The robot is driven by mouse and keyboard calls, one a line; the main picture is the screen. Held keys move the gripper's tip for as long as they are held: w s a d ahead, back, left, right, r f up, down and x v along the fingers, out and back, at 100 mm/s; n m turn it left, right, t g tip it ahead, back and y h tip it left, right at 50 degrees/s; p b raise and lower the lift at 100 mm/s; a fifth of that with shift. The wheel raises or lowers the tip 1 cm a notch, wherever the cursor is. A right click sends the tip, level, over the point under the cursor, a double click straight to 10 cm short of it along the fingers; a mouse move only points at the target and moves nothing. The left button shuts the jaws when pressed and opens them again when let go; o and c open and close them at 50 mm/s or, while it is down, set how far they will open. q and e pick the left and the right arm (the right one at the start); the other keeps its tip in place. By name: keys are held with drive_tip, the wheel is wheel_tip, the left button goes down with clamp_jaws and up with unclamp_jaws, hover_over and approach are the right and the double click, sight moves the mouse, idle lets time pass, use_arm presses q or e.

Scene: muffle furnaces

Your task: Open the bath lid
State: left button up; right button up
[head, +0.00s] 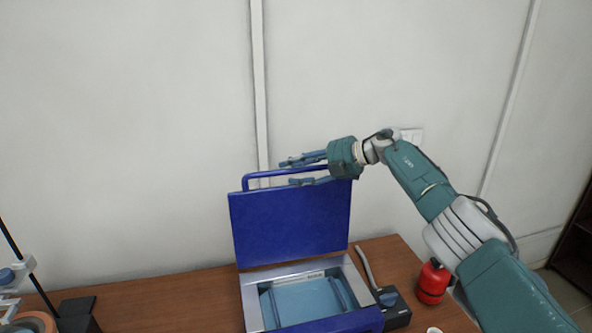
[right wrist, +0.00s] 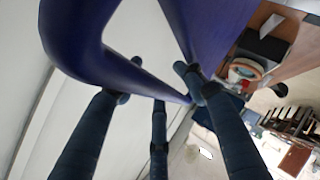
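The blue bath lid (head: 291,225) stands raised, close to upright, at the back of the bath (head: 249,304). The bath's interior is exposed, with a pale blue surface inside. The lid handle (head: 247,181) is a blue bar along the lid's top edge, and it crosses close up in the right wrist view (right wrist: 72,50). My right gripper (head: 288,173) is at this handle, with fingers above and below the bar. Its fingers (right wrist: 155,98) are spread apart and not closed on the bar; whether one touches it is unclear. My left gripper is out of view.
A red bottle (head: 433,282) and a dark control box (head: 394,306) with a cable stand right of the bath on the wooden table (head: 180,290). A lab stand (head: 18,272) is at the lower left. The wall (head: 150,120) is close behind the lid.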

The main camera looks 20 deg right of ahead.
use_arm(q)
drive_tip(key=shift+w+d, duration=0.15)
use_arm(e)
drive_tip(key=v, duration=1.2)
